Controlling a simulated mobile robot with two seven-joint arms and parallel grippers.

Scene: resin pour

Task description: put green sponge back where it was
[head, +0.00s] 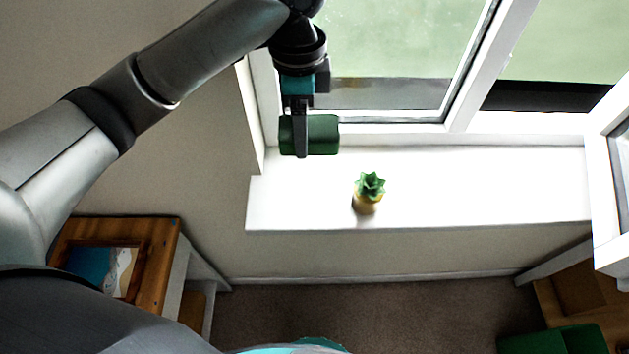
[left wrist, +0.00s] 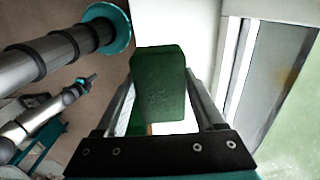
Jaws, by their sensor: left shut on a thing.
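The green sponge (head: 322,134) is a dark green block held in my left gripper (head: 300,140). In the head view it is seen over the left end of the white windowsill (head: 450,185), near the window frame. I cannot tell how far above the sill it is. In the left wrist view the sponge (left wrist: 158,85) sits between the two fingers of the left gripper (left wrist: 160,100), which are shut on it. My right gripper does not show clearly in either view.
An open window sash (head: 612,190) is at the right. A wooden shelf (head: 155,250) with a picture stands lower left. A green object (head: 555,340) is lower right.

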